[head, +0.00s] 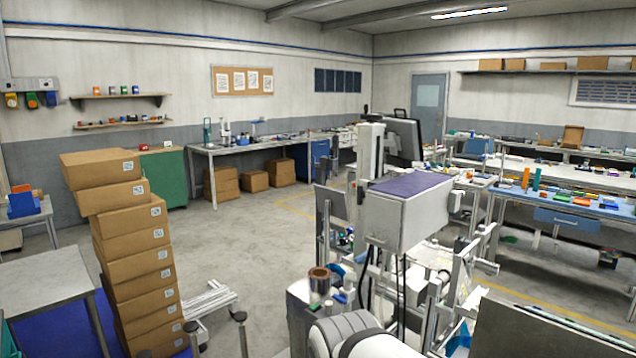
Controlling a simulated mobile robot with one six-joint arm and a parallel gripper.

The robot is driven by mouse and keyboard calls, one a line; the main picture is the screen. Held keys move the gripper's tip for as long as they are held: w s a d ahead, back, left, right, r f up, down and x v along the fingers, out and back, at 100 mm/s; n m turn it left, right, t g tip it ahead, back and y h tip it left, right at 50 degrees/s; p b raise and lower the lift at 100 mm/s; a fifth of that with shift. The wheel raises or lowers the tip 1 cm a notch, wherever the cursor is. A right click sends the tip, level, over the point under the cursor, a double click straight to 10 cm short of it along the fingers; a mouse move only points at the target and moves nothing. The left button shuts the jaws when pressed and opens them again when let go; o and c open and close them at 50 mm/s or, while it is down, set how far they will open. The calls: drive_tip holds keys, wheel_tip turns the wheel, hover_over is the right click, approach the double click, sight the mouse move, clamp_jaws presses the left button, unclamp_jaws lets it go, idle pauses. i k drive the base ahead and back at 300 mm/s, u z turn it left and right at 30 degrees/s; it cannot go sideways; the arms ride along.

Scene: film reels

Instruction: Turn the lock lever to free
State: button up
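I cannot make out a lock lever in the head view. A machine with a white box-shaped housing (405,218) and a purple top stands right of centre, with a dark screen (402,136) behind it. Metal frames, black cables and small parts crowd below it, too small to tell apart. A brown reel or spool (319,281) stands upright left of the housing. A rounded white and grey part, perhaps my arm, shows at the bottom edge. My gripper is not visible.
A tall, uneven stack of cardboard boxes (140,262) stands at the left, beside a grey table (45,268). White bars (206,300) lie low near the stack. Cluttered workbenches (590,205) line the right and back. The concrete floor (245,245) between is open.

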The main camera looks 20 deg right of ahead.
sight(360, 193)
drive_tip(key=z, duration=0.1)
drive_tip(key=i, duration=1.05)
drive_tip(key=u, duration=0.15)
